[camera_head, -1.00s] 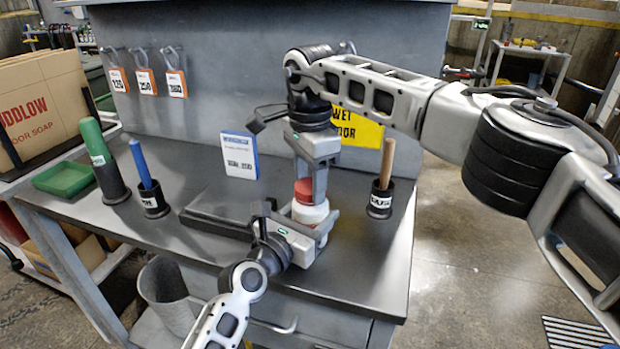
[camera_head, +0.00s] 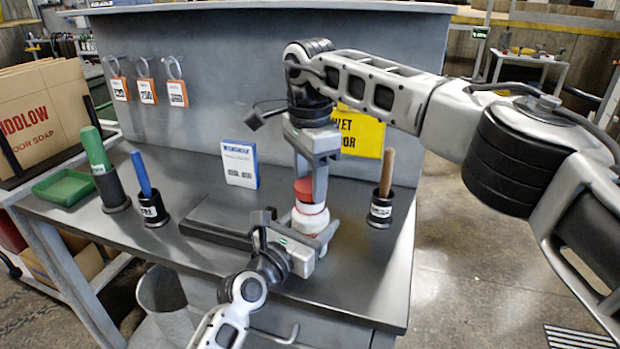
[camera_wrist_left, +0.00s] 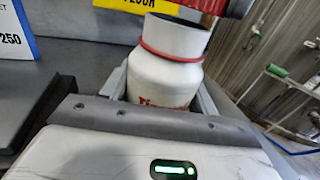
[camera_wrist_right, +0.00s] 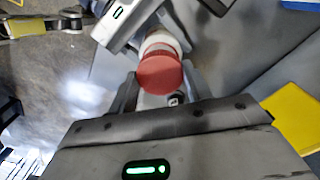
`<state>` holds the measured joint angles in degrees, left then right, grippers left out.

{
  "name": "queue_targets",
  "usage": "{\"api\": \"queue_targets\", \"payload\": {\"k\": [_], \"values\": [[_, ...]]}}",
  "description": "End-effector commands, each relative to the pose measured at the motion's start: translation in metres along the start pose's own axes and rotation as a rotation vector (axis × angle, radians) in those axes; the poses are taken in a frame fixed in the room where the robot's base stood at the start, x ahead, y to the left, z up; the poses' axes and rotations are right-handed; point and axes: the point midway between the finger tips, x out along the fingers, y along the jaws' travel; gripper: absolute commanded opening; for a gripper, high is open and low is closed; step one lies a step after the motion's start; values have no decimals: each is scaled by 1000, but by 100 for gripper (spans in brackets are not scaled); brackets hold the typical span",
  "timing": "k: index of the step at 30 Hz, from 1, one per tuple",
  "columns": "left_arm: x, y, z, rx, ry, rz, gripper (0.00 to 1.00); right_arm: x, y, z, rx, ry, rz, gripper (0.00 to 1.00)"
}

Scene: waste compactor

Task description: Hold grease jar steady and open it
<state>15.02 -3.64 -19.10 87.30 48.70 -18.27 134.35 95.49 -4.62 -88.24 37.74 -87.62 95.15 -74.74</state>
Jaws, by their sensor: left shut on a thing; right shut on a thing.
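The white grease jar (camera_head: 309,221) stands near the bench's front edge. My left gripper (camera_head: 312,240) is shut around its body. The red lid (camera_head: 303,189) is above the jar, in the fingers of my right gripper (camera_head: 307,187), which comes from above. In the left wrist view, the lid (camera_wrist_left: 196,5) appears raised off the neck, cut by the top edge. In the right wrist view, the lid (camera_wrist_right: 160,74) covers much of the jar.
A dark flat block (camera_head: 217,231) lies left of the jar. A blue-and-white card (camera_head: 240,164) stands behind it. A wooden-handled tool in a black holder (camera_head: 381,208) stands close on the right. Green-handled (camera_head: 95,150) and blue-handled (camera_head: 141,173) tools stand left.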

Motion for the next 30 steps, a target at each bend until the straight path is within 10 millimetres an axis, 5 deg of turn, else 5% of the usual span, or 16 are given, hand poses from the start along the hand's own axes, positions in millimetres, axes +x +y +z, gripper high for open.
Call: {"api": "queue_targets", "payload": {"k": [12, 19, 20, 22, 30], "values": [[0, 0, 0, 0, 1, 0, 0, -37, 0, 0, 0, 1, -2, 22], [0, 0, 0, 0, 1, 0, 0, -40, 0, 0, 0, 0, 0, 22], [0, 0, 0, 0, 1, 0, 65, -40, 0, 0, 0, 0, 0, 22], [0, 0, 0, 0, 1, 0, 84, -40, 0, 0, 0, 0, 0, 22], [0, 0, 0, 0, 0, 0, 84, -40, 0, 0, 0, 0, 0, 22]]}}
